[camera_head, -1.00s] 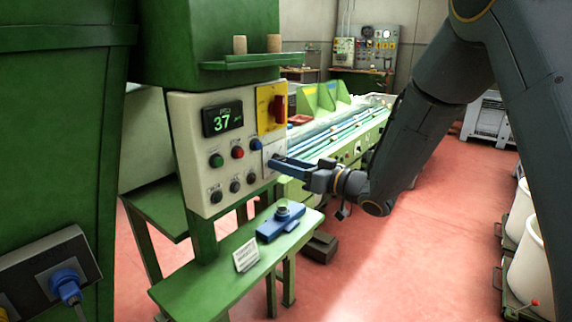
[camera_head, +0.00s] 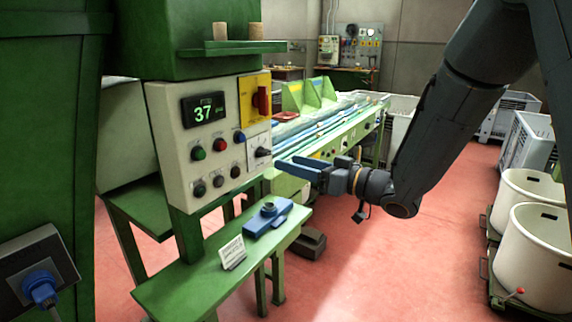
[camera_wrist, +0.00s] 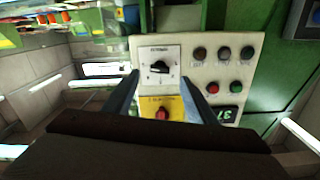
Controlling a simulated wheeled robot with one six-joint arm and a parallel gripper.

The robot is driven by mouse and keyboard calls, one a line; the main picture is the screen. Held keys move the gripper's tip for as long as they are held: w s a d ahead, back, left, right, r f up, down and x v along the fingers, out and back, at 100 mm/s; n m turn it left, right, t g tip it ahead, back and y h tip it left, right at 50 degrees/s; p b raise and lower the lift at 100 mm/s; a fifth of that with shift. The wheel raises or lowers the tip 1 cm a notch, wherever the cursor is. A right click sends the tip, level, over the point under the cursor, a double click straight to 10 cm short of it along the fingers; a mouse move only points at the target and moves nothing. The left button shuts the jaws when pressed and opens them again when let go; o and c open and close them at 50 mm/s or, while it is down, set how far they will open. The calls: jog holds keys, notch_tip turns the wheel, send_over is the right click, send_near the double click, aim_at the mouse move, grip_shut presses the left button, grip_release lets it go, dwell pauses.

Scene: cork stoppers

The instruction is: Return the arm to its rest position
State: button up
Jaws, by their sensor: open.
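My gripper (camera_head: 300,171) is open and empty, its two blue fingers pointing left toward the control panel (camera_head: 171,150). It stands a short way to the right of the panel, apart from it. My arm reaches in from the upper right. In the wrist view, the two dark fingers of my gripper (camera_wrist: 163,97) spread on either side of the panel's black rotary selector (camera_wrist: 158,69) and the yellow plate with a red switch (camera_wrist: 162,113). The selector also shows at the panel's right edge in the head view (camera_head: 262,152).
A green bench (camera_head: 190,281) below the panel carries a blue device (camera_head: 268,217) and a white card (camera_head: 232,253). A green conveyor (camera_head: 350,132) runs behind my gripper. Large white tubs (camera_head: 535,262) stand at right. The red floor (camera_head: 390,280) between is clear.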

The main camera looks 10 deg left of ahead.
jog(key=shift+d, duration=0.15)
jog(key=w+d+f+m+t+h, duration=0.1)
jog(key=d+f+m+h, duration=0.35)
jog(key=d+h, duration=0.4)
jog(key=w+d+f+m+t+h, duration=0.1)
jog(key=d+f+m+t+h, duration=0.3)
jog(key=d, duration=0.8)
jog(key=s+d+f+m+g+h, duration=0.1)
jog(key=s+d+f+g+h, duration=0.1)
jog(key=s+d+f+g, duration=0.3)
jog(key=s+d+f+g+h, duration=0.1)
jog(key=s+d+g+h, duration=0.1)
jog(key=s+d, duration=0.3)
jog(key=s+f+m+g, duration=0.1)
jog(key=s+g, duration=0.3)
jog(key=s, duration=1)
jog(key=shift+f+m, duration=0.4)
jog(key=shift+m, duration=0.05)
